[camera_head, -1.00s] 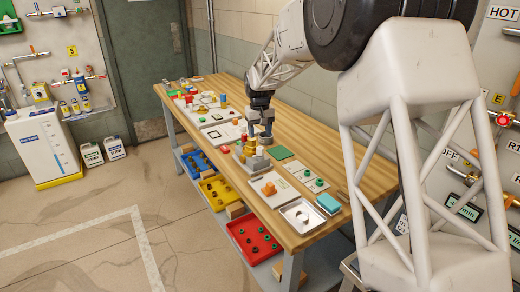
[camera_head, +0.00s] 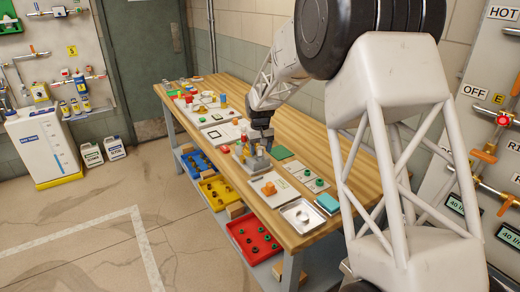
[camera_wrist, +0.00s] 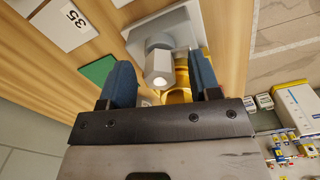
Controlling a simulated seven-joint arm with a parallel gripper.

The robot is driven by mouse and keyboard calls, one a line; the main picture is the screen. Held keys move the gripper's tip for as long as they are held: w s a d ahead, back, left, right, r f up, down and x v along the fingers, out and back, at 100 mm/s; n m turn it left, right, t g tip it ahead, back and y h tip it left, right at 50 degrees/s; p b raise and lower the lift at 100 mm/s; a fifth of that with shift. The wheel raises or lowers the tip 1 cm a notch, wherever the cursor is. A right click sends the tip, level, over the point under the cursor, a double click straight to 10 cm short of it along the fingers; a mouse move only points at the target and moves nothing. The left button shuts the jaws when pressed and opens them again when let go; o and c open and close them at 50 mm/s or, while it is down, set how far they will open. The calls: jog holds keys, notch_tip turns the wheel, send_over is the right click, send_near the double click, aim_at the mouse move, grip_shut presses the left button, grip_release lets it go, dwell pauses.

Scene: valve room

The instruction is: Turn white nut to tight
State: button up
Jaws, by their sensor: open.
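A pale six-sided piece, which looks like the white nut (camera_wrist: 158,68), sits on a grey fitting fixed to a light grey block (camera_wrist: 182,28) in the wrist view. A yellow part (camera_wrist: 180,92) shows behind it, partly hidden. My gripper (camera_wrist: 160,62) is open, with one blue finger on each side of the nut. A gap shows on both sides, so neither finger appears to touch it. In the head view my gripper (camera_head: 262,138) is down at the small fixture (camera_head: 254,162) on the bench; the nut is too small to tell there.
The wooden bench (camera_head: 330,142) holds several boards and small parts. A green square (camera_head: 282,153) lies behind the fixture; a metal tray (camera_head: 302,215) and a teal block (camera_head: 328,203) stand at the near end. Coloured bins, including a red one (camera_head: 240,232), sit below.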

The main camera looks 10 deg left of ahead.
jog(key=shift+f, duration=0.1)
jog(key=shift+c, duration=0.5)
jog(key=c, duration=0.8)
jog(key=shift+m, duration=0.4)
jog(key=m, duration=1.2)
jog(key=shift+m, duration=2.1)
